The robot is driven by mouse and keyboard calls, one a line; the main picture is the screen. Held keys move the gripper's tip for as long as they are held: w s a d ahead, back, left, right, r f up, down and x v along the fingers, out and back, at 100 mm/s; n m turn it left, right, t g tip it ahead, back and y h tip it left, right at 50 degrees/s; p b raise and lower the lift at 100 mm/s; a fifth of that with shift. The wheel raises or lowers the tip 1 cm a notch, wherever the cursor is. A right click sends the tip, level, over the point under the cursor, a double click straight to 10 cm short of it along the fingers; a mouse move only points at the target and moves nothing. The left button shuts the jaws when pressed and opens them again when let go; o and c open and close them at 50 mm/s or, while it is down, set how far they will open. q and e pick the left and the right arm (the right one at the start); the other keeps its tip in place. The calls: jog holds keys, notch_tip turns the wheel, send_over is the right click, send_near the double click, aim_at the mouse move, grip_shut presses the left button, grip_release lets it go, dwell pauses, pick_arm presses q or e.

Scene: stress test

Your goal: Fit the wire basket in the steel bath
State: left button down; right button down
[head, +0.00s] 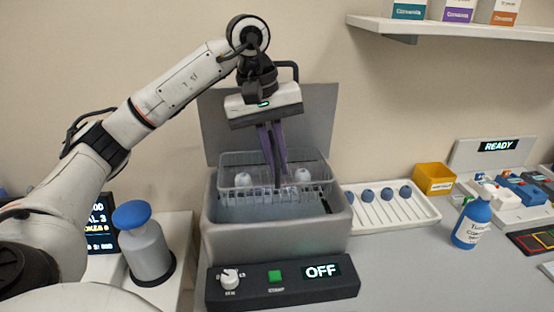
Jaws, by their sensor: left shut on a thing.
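The wire basket (240,160) is a pale mesh basket with rounded white items in it. It is at the opening of the steel bath (225,243), with its upper rim above the bath's rim. I cannot tell whether it rests on anything inside. The bath is a grey box with its lid (225,115) standing up behind. My left gripper (277,184) points down from above, its purple fingers shut and reaching into the basket's middle. The exact grip spot is hard to make out. My right gripper is not in view.
A control panel (218,296) reading OFF lies before the bath. A blue-topped pump bottle (148,252) stands left. A white rack (385,220) with blue-topped items, a yellow bin (434,178) and a blue bottle (472,223) stand right. A shelf (450,28) hangs upper right.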

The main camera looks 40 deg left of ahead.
pick_arm(q)
jog(key=shift+f+b, duration=2.25)
jog(key=shift+f, duration=1.25)
dwell(4.5)
